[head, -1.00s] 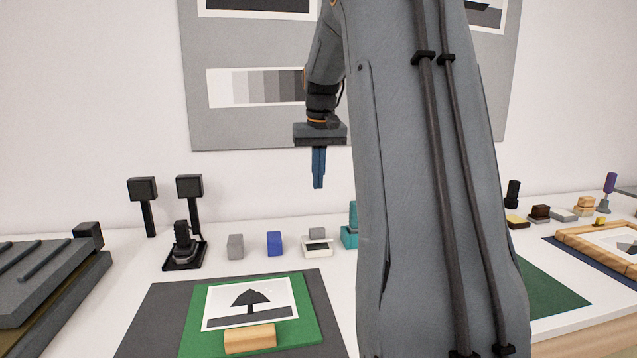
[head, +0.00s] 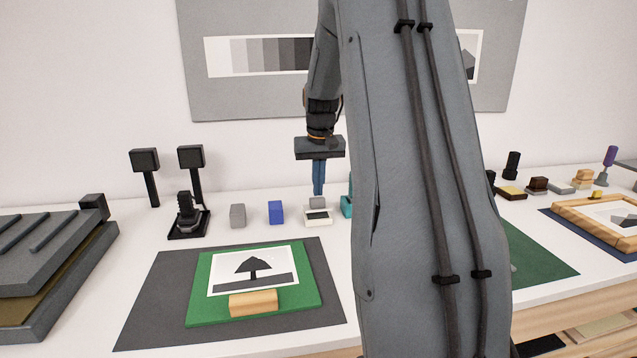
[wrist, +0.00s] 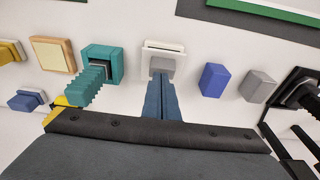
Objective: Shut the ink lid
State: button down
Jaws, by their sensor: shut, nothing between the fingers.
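The ink pad is a small white case (head: 318,222) with a dark inset, on the white table in the head view. Its grey lid (head: 317,203) stands raised at the back of the case. The case also shows in the wrist view (wrist: 166,46), with the grey lid (wrist: 161,65) on the side nearer my fingers. My gripper (head: 318,193) has its blue fingers together, pointing down just above or behind the lid. In the wrist view the fingertips (wrist: 160,77) overlap the lid's near edge; I cannot tell whether they touch it. Nothing is held.
A blue block (head: 276,212) and a grey block (head: 238,216) stand left of the ink pad. A teal object (head: 347,206) stands close on its right, partly hidden by my arm. A green board (head: 310,290) with a print lies in front.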

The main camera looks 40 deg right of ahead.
jog(key=shift+s, duration=0.1)
jog(key=shift+s+a+f+p, duration=0.35)
jog(key=shift+s+f+p, duration=0.15)
jog(key=shift+s+p, duration=0.2)
jog(key=shift+s+a+f, duration=0.1)
jog(key=shift+s+f, duration=0.1)
jog(key=shift+f, duration=0.2)
